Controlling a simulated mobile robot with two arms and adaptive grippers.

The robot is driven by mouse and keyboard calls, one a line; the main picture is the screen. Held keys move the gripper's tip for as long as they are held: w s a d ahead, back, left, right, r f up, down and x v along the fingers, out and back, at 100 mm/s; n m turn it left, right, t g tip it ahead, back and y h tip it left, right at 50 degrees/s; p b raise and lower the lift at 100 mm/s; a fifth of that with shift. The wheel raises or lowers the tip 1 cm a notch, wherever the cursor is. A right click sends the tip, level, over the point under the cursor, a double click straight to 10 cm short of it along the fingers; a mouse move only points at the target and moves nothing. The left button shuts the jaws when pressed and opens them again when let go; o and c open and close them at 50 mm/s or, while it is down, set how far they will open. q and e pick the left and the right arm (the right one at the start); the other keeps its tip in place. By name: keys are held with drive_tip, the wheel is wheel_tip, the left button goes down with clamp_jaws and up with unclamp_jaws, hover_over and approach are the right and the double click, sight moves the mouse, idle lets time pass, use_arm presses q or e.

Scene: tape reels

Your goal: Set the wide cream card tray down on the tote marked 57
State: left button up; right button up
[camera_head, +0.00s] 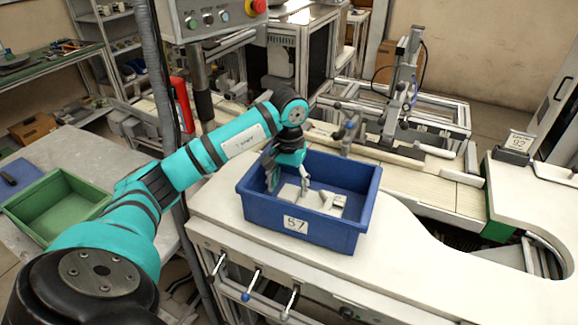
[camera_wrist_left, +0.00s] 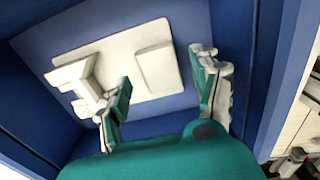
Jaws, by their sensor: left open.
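The blue tote (camera_head: 300,233) marked 57 stands on the white bench top. The cream card tray (camera_head: 333,204) lies inside it, apparently flat on the floor. In the left wrist view the tray (camera_wrist_left: 118,52) is a wide pale plate with raised parts, against the blue tote wall and floor (camera_wrist_left: 55,32). My left gripper (camera_head: 287,188) reaches down into the tote at its left side. Part of the tray is hidden behind the gripper. My right gripper is not in view.
A green open tray (camera_head: 60,205) stands on a grey table at the left. A conveyor line with a metal frame (camera_head: 400,115) runs behind the tote. The white bench top (camera_head: 400,265) is clear right of the tote. Levers (camera_head: 252,280) stick out from its front.

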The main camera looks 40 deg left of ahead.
use_arm(q)
wheel_tip(320, 180, up, 10)
drive_tip(key=shift+b, duration=0.35)
idle(1.2)
